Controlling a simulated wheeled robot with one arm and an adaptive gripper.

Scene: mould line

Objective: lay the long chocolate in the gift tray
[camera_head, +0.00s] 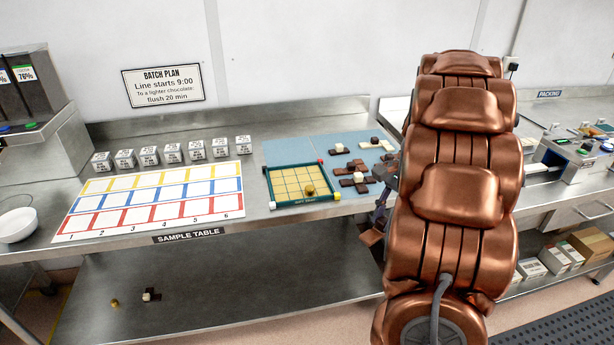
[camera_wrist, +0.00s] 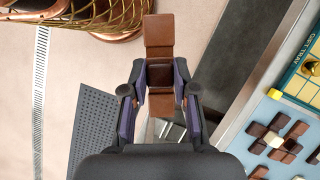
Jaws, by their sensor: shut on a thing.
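My gripper (camera_wrist: 160,82) is shut on the long chocolate (camera_wrist: 158,35), a brown bar of joined blocks, gripped around its middle with one end sticking out past the fingertips. In the head view the chocolate (camera_head: 371,237) shows just off the table's front edge, beside my arm and to the right of the gift tray, with my arm hiding part of the gripper. The gift tray (camera_head: 272,190) has a green frame and a yellow grid, with a gold ball (camera_head: 309,190) in its front right area. The tray's edge (camera_wrist: 299,62) also shows at right in the wrist view.
A blue mat (camera_head: 290,150) behind and right of the tray bears several dark and white chocolate pieces (camera_head: 358,182). A numbered card (camera_head: 150,200) and several labelled white cubes (camera_head: 173,152) lie left. Small pieces (camera_head: 149,295) lie on the lower shelf.

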